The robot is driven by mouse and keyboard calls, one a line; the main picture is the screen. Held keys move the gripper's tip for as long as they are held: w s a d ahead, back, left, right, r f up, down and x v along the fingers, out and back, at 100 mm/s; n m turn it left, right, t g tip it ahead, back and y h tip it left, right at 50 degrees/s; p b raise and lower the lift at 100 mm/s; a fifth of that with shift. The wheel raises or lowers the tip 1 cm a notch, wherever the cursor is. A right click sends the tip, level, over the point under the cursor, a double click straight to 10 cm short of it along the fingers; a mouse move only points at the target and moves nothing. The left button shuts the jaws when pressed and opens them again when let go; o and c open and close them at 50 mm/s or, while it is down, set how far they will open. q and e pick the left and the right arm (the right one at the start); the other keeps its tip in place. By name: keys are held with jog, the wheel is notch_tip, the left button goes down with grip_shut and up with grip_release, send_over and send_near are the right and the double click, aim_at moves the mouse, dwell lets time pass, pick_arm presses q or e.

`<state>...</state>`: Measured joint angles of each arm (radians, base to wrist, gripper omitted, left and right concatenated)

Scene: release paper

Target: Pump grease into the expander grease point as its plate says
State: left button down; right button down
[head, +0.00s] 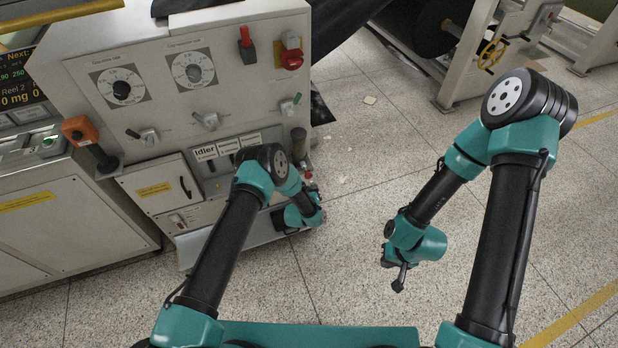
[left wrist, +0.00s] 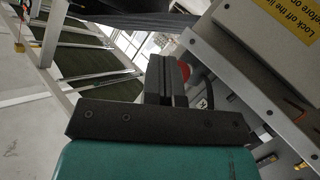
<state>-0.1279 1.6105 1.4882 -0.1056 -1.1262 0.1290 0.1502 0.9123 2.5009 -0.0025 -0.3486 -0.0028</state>
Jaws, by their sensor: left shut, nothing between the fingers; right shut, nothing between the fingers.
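The grey machine cabinet (head: 150,70) stands at the left in the head view. Small white plates sit low on its right side; the left one reads "Idler" (head: 204,152), and the others (head: 228,146) are too small to read surely. The grease points are small or hidden behind my left arm. My left gripper (left wrist: 168,68) is shut and empty, close to the cabinet's lower right corner; a red round part (left wrist: 184,71) shows just behind its fingers. I cannot tell whether they touch. My right gripper (head: 399,280) is shut and empty above open floor.
The cabinet carries two dials (head: 193,70), a red lever (head: 246,46), a red rotary switch (head: 291,54) and a small door (head: 165,188). An orange-topped handle (head: 80,130) sticks out at the left. Rollers and a yellow handwheel (head: 491,54) stand behind. The floor at right is clear.

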aim_at(309, 177)
pick_arm(q)
jog(key=shift+w+a, duration=0.25)
jog(key=shift+w, duration=0.3)
jog(key=shift+w+a, duration=0.2)
jog(key=shift+w, duration=0.35)
jog(key=shift+w, duration=0.1)
dwell(1.2)
jog(key=shift+w+a, duration=0.2)
jog(key=shift+w, duration=0.05)
jog(key=shift+w+a, duration=0.25)
jog(key=shift+w, duration=0.4)
jog(key=shift+w+a, duration=0.25)
jog(key=shift+w, duration=0.35)
dwell(1.9)
dwell(0.4)
jog(key=shift+s+d, duration=0.35)
jog(key=shift+s, duration=0.45)
jog(key=shift+s+d, duration=0.35)
jog(key=shift+s, duration=0.45)
jog(key=shift+s, duration=0.15)
jog(key=shift+s+d, duration=0.3)
jog(key=shift+s, duration=0.45)
jog(key=shift+s+d, duration=0.35)
jog(key=shift+s, duration=0.35)
jog(key=shift+s+d, duration=0.3)
jog(key=shift+s, duration=0.45)
